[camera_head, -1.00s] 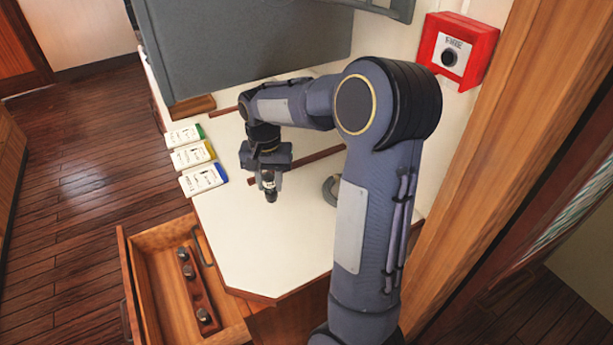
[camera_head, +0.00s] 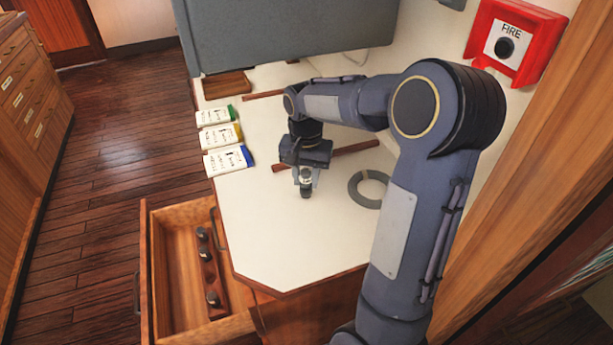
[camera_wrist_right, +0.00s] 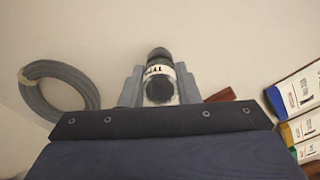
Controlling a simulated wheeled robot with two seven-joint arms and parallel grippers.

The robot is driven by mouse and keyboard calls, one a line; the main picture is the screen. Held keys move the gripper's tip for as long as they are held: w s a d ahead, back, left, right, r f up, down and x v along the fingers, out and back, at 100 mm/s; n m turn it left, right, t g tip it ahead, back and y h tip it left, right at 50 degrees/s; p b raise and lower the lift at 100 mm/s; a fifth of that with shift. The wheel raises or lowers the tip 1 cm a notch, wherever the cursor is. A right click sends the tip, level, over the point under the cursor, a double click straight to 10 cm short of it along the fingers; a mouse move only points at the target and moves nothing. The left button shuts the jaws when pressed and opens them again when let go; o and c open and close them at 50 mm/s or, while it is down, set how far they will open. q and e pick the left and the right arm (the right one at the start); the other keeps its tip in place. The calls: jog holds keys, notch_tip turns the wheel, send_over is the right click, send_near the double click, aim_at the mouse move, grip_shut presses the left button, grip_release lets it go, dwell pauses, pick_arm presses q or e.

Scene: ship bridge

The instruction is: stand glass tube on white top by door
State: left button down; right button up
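The glass tube (camera_head: 306,188) has dark end caps and a label with black print. It is upright in my right gripper (camera_head: 305,176), over the white top (camera_head: 275,237). The right wrist view shows the tube (camera_wrist_right: 159,80) between the two grey fingers of the right gripper (camera_wrist_right: 160,90), which are shut on it. The tube's lower end is at or just above the white surface; I cannot tell whether it touches. My left gripper is not in view.
A grey ring (camera_head: 355,190) lies right of the tube. Three labelled packets (camera_head: 221,137) line the left edge. Wooden strips (camera_head: 350,150) cross the top. An open drawer (camera_head: 165,265) holds a rack with dark-capped items (camera_head: 209,270). The front of the top is clear.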

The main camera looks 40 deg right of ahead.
jog(key=o, duration=0.5)
jog(key=shift+c, duration=0.2)
notch_tip(320, 180, up, 11)
jog(key=shift+f+p, duration=0.1)
jog(key=shift+p, duration=0.45)
jog(key=shift+r, duration=0.65)
jog(key=s+a+f+n+t+y, duration=0.2)
jog(key=s+a+f+n, duration=0.1)
jog(key=s+a, duration=0.4)
jog(key=s+a+f+n+t+y, duration=0.1)
jog(key=s+a+f+n+t, duration=0.2)
jog(key=s+a+n, duration=0.2)
jog(key=s+a, duration=0.3)
jog(key=s, duration=0.4)
jog(key=shift+s+a+f+n+t+y, duration=0.15)
jog(key=shift+s+a+n+t+y, duration=0.15)
jog(key=shift+y, duration=0.1)
